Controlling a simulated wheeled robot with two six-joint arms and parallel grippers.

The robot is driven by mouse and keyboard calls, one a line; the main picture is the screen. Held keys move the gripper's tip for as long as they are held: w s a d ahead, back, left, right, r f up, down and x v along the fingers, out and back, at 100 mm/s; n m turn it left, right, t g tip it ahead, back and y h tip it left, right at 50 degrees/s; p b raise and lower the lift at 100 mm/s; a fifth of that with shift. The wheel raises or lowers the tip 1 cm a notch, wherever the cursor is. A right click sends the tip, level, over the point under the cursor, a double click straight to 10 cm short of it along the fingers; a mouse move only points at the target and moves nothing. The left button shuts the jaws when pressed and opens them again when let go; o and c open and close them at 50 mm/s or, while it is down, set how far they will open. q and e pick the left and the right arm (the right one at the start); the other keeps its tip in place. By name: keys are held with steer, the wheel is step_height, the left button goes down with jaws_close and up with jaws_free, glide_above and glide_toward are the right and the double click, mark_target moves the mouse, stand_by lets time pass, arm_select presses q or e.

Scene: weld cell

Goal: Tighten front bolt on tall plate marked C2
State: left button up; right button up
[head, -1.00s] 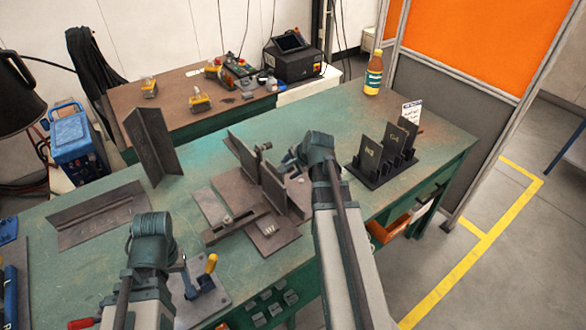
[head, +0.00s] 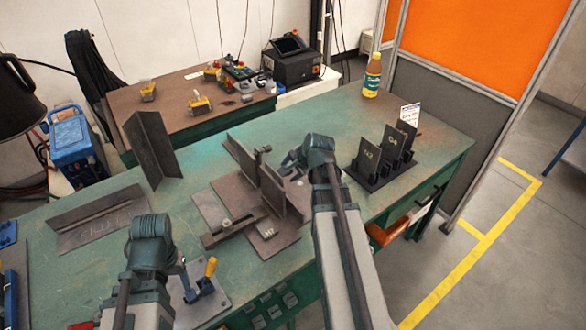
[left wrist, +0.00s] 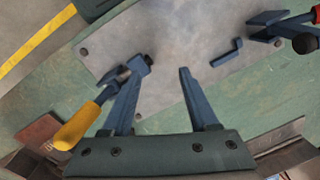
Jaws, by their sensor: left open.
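A welded fixture of dark steel plates stands on the green bench in the head view, with tall upright plates (head: 272,188) and a flat plate marked H7 (head: 267,233). Small bolts show, one near the front (head: 227,224). I cannot read C2 on any plate. In the left wrist view my left gripper (left wrist: 165,68) is open and empty, its blue fingers apart over a grey metal plate (left wrist: 185,30). A toggle clamp's yellow handle (left wrist: 76,128) is beside the left finger; it also shows in the head view (head: 211,266). My right wrist is beside the fixture's right side; its jaws are hidden.
A black rack (head: 380,172) of marked dark plates stands at the right of the bench. An angle piece (head: 152,145) stands at the left. A bottle (head: 372,78) stands at the back right. Bare bench top lies between the angle piece and the fixture.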

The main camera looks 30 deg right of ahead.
arm_select(q)
steer(key=shift+r+p, duration=1.65)
steer(key=shift+r, duration=0.2)
arm_select(e)
steer(key=shift+v, duration=2.25)
steer(key=shift+c, duration=0.2)
arm_select(q)
step_height(320, 180, up, 7)
steer(key=p, duration=0.7)
arm_select(e)
steer(key=r, duration=0.1)
steer(key=r+g, duration=0.1)
steer(key=r, duration=0.1)
steer(key=s+r+g, duration=0.1)
steer(key=r, duration=0.1)
arm_select(q)
step_height(320, 180, down, 9)
steer(key=b, duration=0.9)
steer(key=shift+f, duration=0.1)
arm_select(e)
steer(key=x, duration=1)
steer(key=shift+s+d+f, duration=0.1)
steer(key=shift+d, duration=0.05)
